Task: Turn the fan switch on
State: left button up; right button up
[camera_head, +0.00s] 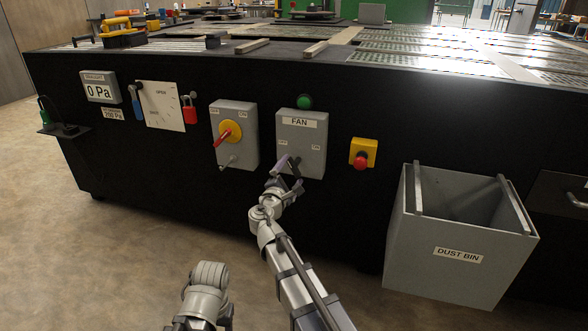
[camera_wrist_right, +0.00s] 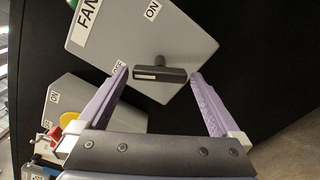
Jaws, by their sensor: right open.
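The grey FAN box (camera_head: 303,135) is mounted on the black front panel, with OFF and ON labels. In the right wrist view its fan switch (camera_wrist_right: 172,74) is a black T-shaped handle. The white mark on its bar points towards the OFF label. My right gripper (camera_head: 286,164) is at the lower left part of the box. Its purple fingers (camera_wrist_right: 158,76) are open, one tip on each side of the handle, with visible gaps to both bar ends. My left arm shows at the bottom of the head view, but its gripper is not visible.
Left of the FAN box is a grey box (camera_head: 246,149) with a red and yellow rotary switch. A red emergency button (camera_head: 361,161) on yellow is close right. A green lamp (camera_head: 305,101) sits above. The dust bin (camera_head: 432,274) juts out at right.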

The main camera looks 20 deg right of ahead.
aim_at(293, 170)
jog(key=shift+x, duration=1.7)
jog(key=shift+c, duration=0.4)
jog(key=c, duration=1)
jog(key=shift+m, duration=0.3)
jog(key=m, duration=0.5)
jog(key=shift+f, duration=0.1)
jog(key=m, duration=0.6)
jog(key=shift+m, duration=0.3)
